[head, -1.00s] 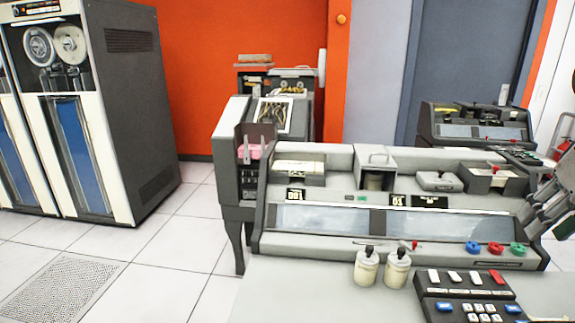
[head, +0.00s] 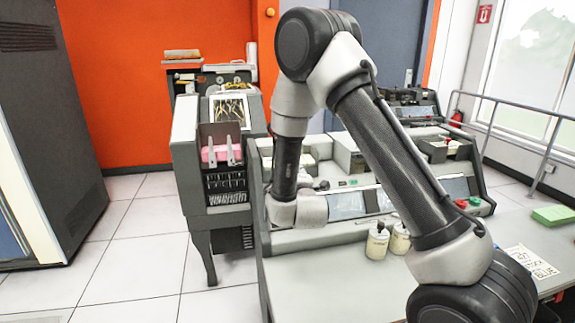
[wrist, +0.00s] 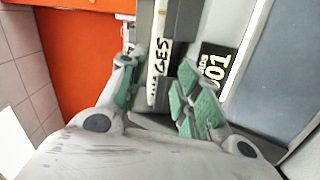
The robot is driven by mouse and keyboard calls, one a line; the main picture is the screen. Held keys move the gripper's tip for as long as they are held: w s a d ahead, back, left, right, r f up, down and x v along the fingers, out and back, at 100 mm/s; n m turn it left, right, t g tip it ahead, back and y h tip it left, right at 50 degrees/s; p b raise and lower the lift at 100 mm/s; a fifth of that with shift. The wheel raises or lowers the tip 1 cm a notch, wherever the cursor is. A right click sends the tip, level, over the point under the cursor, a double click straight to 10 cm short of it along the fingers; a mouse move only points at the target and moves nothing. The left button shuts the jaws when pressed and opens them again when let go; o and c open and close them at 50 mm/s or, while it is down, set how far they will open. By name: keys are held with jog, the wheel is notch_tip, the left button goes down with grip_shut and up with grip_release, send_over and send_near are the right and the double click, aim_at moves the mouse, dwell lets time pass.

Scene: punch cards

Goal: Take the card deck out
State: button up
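A pink card deck (head: 217,153) stands in the dark hopper of the grey card machine (head: 188,135) at the left in the head view, behind two upright metal prongs. My gripper (wrist: 160,78) shows in the wrist view with its two green-padded fingers apart. Between and beyond the fingers is a pale strip with dark lettering (wrist: 160,58); I cannot tell whether it is a card deck or whether the fingers touch it. In the head view my arm's wrist hides the gripper.
The keypunch desk (head: 325,280) is bare at its front left. Two cream pots (head: 377,242) stand near my arm. A green stack (head: 553,215) and a lettered sign (head: 532,262) lie at the right.

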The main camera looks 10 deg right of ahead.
jog(key=shift+n+t, duration=0.6)
jog(key=shift+n, duration=0.2)
jog(key=w, duration=0.4)
jog(key=w+f, duration=0.1)
jog(key=w, duration=0.2)
jog(key=shift+d, duration=0.2)
grip_shut()
